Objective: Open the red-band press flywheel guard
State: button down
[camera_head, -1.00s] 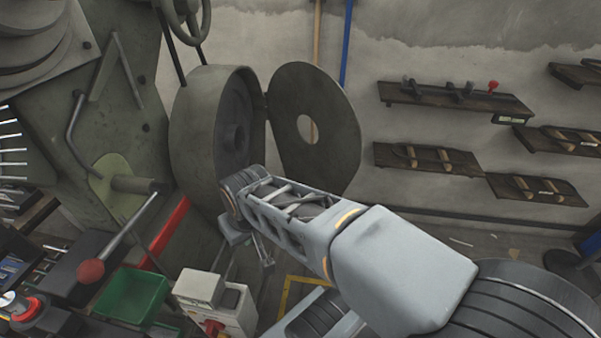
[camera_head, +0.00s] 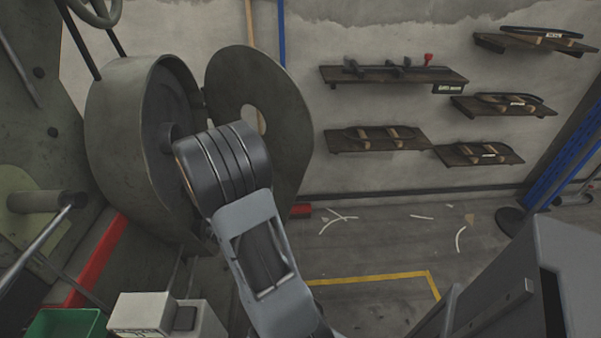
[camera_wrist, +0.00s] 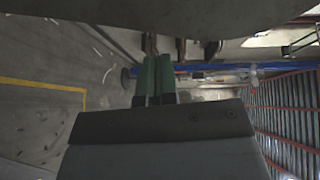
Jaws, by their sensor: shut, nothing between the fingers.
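The flywheel guard is a flat grey-green disc (camera_head: 285,110) with a round hole, in the head view. It stands swung out on its hinge to the right of the round drum housing (camera_head: 110,150), whose dark inside shows. A red band (camera_head: 98,262) runs along the press below the housing. My arm's wrist covers the lower part of the gap between drum and disc, and my fingers are hidden there. In the wrist view my gripper (camera_wrist: 153,76) is shut and empty, its green fingers together. A dark grey curved surface, probably the guard, spans the top close to the fingertips.
Shelves (camera_head: 395,76) with dark parts hang on the right wall. A green bin (camera_head: 68,326) and a white box (camera_head: 142,313) stand at lower left. Yellow tape (camera_head: 380,277) and light scraps lie on the otherwise open floor. A blue post (camera_head: 565,160) stands far right.

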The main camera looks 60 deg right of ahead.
aim_at(304, 163)
jog(key=s+d, duration=0.1)
jog(key=d, duration=0.4)
jog(key=s+d+m+g, duration=0.1)
jog(key=d, duration=0.4)
jog(key=s+d+g+h, duration=0.1)
jog(key=d, duration=0.3)
jog(key=shift+d+f+m, duration=0.1)
jog(key=shift+d+m, duration=0.3)
